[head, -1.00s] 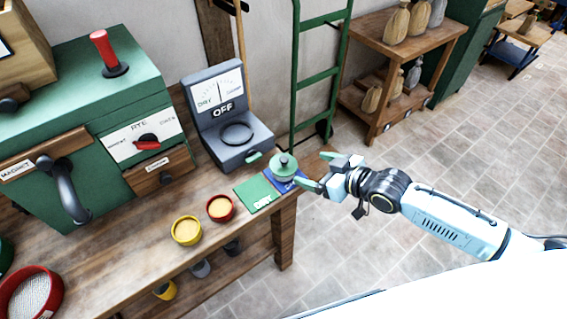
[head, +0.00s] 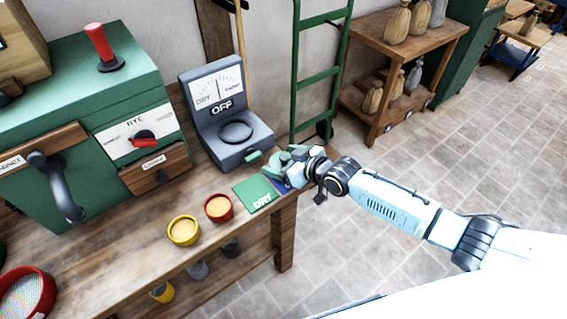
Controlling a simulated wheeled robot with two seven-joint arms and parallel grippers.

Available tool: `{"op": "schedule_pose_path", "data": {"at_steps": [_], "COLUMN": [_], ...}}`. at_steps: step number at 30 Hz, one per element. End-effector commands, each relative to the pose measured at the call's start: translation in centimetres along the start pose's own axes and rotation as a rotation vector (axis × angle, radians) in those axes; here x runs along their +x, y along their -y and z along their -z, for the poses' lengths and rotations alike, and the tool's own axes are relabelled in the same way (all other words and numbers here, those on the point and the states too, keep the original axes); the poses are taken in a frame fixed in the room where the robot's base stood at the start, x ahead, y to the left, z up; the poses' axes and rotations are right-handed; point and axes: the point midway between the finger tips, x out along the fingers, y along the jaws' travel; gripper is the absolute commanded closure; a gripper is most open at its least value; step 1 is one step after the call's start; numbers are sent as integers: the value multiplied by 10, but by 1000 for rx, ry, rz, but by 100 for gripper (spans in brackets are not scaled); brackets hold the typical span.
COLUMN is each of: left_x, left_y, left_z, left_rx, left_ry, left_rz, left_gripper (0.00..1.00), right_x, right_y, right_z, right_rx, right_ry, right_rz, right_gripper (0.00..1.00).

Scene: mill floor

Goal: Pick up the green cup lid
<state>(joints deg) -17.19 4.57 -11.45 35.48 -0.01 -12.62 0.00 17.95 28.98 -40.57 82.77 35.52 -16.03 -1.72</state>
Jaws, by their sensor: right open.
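The green cup lid (head: 271,165) with its dark knob is at the right end of the wooden workbench, at the blue card (head: 281,184). It is largely hidden behind my right gripper. My right gripper (head: 286,164) is open, with its fingers at the lid and overlapping it in the head view. I cannot tell whether the fingers touch it. My left gripper is not in view.
A green card marked DRY (head: 256,194) lies left of the blue card. A grey meter (head: 228,125) marked OFF stands close behind. A red cup (head: 219,208) and a yellow cup (head: 184,231) stand at left. A green ladder (head: 318,75) rises behind the bench.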

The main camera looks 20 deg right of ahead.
Motion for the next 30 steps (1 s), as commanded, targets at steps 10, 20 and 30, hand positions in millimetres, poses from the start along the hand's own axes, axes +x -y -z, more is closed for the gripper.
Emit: {"op": "schedule_pose_path", "data": {"at_steps": [10, 20, 30], "left_x": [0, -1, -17], "left_y": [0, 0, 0], "left_z": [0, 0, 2], "left_rx": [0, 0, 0], "left_ry": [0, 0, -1], "left_rz": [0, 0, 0], "left_gripper": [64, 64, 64], "right_x": [-1, -2, -28], "right_y": [0, 0, 0], "right_z": [0, 3, 57], "right_rx": [0, 0, -2], "right_ry": [0, -1, -4], "right_rz": [0, 0, 0], "right_gripper": [44, 57, 57]}}
